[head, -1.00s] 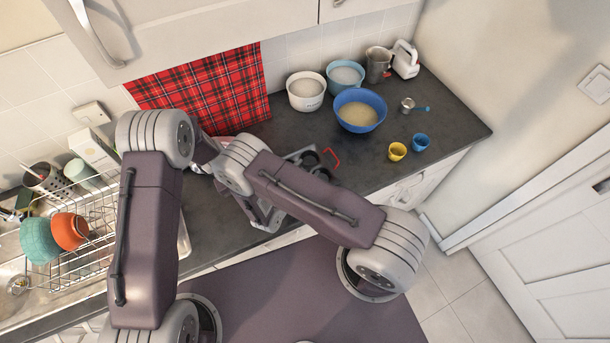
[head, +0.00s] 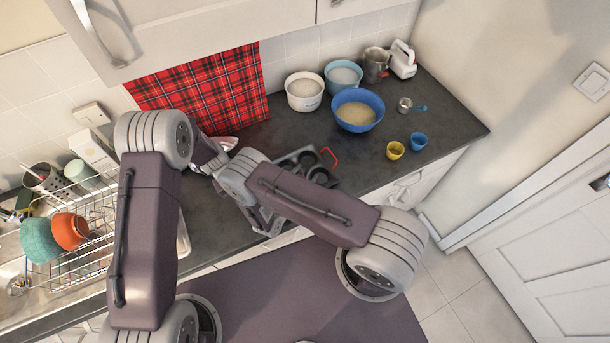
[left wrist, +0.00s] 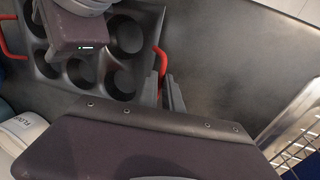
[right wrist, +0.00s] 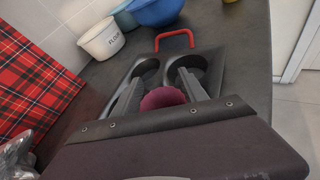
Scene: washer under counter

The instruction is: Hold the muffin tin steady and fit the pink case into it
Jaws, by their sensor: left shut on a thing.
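The dark muffin tin (head: 302,158) lies on the counter, partly hidden by my right arm in the head view. It has red handles; the left wrist view shows its cups (left wrist: 126,36). The pink case (right wrist: 163,98) shows between the fingers of my right gripper (right wrist: 160,82), low over the tin's near part. The fingers stand apart on either side of it. Whether they press on it, and whether it sits in a cup, is hidden.
A white tub (head: 304,88), a blue bowl (head: 359,109), a yellow cup (head: 396,151) and a small blue cup (head: 418,141) stand beyond the tin. A dish rack (head: 100,215) is at left. A red tartan cloth (head: 200,92) hangs behind. Bare counter lies right of the tin.

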